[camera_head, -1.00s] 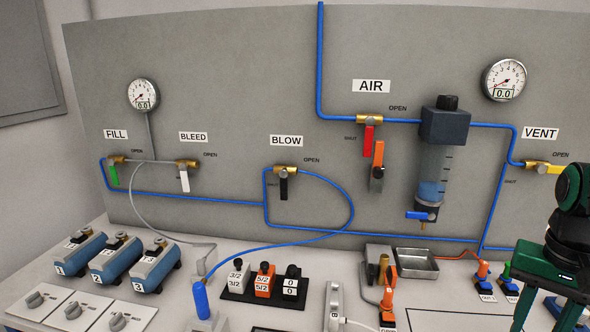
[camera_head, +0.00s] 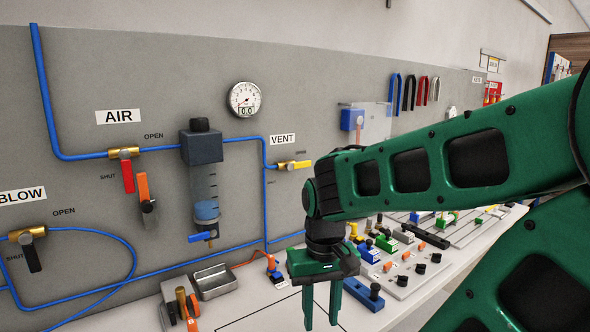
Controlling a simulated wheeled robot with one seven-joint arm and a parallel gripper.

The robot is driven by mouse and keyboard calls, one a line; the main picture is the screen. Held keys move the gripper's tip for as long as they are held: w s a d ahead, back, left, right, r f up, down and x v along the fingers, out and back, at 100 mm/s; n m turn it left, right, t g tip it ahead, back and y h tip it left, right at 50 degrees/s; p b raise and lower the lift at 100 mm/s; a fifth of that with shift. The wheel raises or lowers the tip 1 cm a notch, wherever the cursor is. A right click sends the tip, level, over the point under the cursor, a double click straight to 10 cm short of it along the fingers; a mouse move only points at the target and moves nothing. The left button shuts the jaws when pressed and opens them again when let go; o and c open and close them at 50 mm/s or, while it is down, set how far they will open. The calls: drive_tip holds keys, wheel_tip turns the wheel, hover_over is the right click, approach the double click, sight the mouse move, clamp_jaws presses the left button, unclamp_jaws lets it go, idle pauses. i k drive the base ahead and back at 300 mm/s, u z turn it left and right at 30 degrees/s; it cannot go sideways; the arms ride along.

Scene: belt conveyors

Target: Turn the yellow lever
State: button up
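The yellow lever (camera_head: 302,164) sits on the brass VENT valve (camera_head: 285,166) on the grey panel, below the VENT label (camera_head: 283,140). The lever points right, roughly level, toward the small OPEN mark. My gripper (camera_head: 321,310) hangs below and to the right of the lever, fingers pointing down above the bench. Its two green fingers are spread apart with nothing visible between them. The gripper is clear of the lever.
A red AIR lever (camera_head: 128,176), an orange handle (camera_head: 144,190) and a filter unit (camera_head: 203,175) are left of VENT. A gauge (camera_head: 244,99) is above. A metal tray (camera_head: 214,282) and several small fittings crowd the bench.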

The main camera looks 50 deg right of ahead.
sight(289, 166)
drive_tip(key=z, duration=0.2)
drive_tip(key=k, duration=0.85)
drive_tip(key=u, duration=0.35)
drive_tip(key=i, duration=0.5)
drive_tip(key=z, duration=0.1)
